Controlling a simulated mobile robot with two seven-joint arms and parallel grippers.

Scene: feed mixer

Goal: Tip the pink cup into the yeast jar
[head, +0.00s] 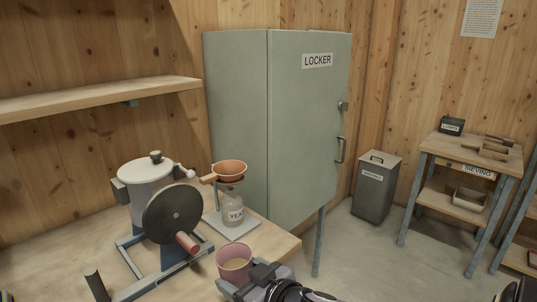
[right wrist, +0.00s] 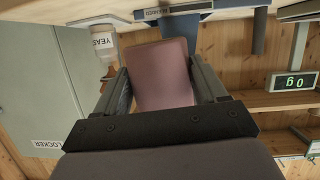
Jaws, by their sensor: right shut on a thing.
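The pink cup (head: 235,258) is at the front edge of the table in the head view, upright, with tan contents inside. My right gripper (head: 243,272) is shut on it; in the right wrist view the cup (right wrist: 162,75) sits between the two fingers. The yeast jar (head: 232,211) is clear, with a label reading YEA… in the head view. It stands on a pale stand base, behind the cup and apart from it. An orange funnel (head: 229,169) is held above the jar's mouth. The jar (right wrist: 104,42) also shows inverted in the right wrist view.
A white mixer drum with a dark hand wheel (head: 172,214) and blue-grey frame stands left of the jar. A grey locker (head: 235,110) is behind. A wall shelf (head: 100,98) is at upper left. A bin (head: 376,187) and side table (head: 470,150) stand at right.

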